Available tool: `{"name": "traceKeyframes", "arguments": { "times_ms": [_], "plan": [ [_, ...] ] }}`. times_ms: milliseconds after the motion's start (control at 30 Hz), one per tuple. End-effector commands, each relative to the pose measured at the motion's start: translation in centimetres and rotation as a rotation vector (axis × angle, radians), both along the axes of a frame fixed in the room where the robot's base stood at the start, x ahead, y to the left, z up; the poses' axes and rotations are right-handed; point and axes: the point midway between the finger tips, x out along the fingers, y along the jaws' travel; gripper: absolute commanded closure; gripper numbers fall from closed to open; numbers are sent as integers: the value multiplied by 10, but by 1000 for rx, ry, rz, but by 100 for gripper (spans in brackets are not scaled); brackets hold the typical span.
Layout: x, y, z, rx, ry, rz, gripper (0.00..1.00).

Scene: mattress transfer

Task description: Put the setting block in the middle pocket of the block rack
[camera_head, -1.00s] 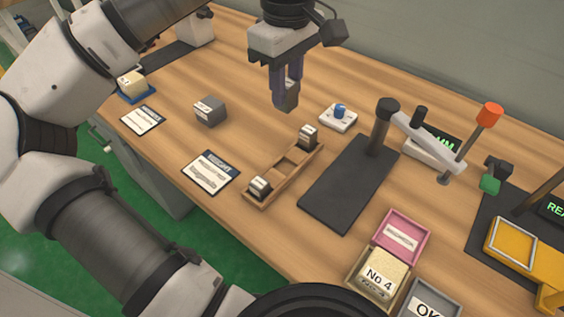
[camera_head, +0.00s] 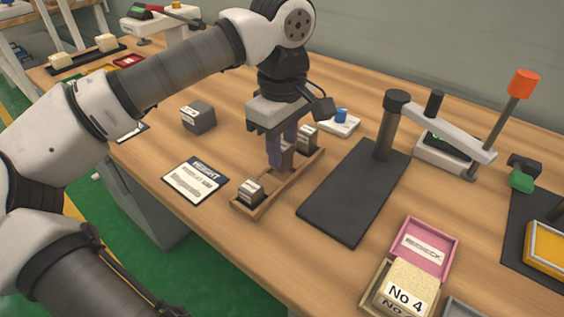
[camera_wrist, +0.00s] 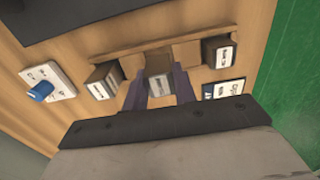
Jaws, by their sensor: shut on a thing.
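The wooden block rack (camera_head: 296,181) lies on the table in the head view, with a labelled block (camera_head: 250,191) in its near end pocket and another (camera_head: 307,138) in its far end pocket. My gripper (camera_head: 281,158) points down at the middle of the rack, shut on the setting block (camera_head: 287,160), a small dark grey block. In the wrist view the setting block (camera_wrist: 158,65) shows its pale label between the two fingers, in line with the rack's (camera_wrist: 178,40) middle pocket. Its lower end is hidden, so I cannot tell whether it touches the pocket floor.
A black-based press with an orange-knobbed lever (camera_head: 523,84) stands right of the rack. A white unit with a blue knob (camera_head: 340,122) is behind it. A grey block (camera_head: 198,117) and a printed card (camera_head: 196,179) lie left. A pink box (camera_head: 424,246) is at front right.

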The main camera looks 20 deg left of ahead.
Motion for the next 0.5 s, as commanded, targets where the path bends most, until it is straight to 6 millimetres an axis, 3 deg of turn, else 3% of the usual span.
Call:
{"name": "traceKeyframes", "arguments": {
  "times_ms": [33, 100, 500],
  "plan": [
    [0, 0, -14, 0, -1, 0, 100],
    [0, 0, -21, -1, -2, 0, 100],
    [0, 0, -24, 0, -1, 0, 100]
  ]
}}
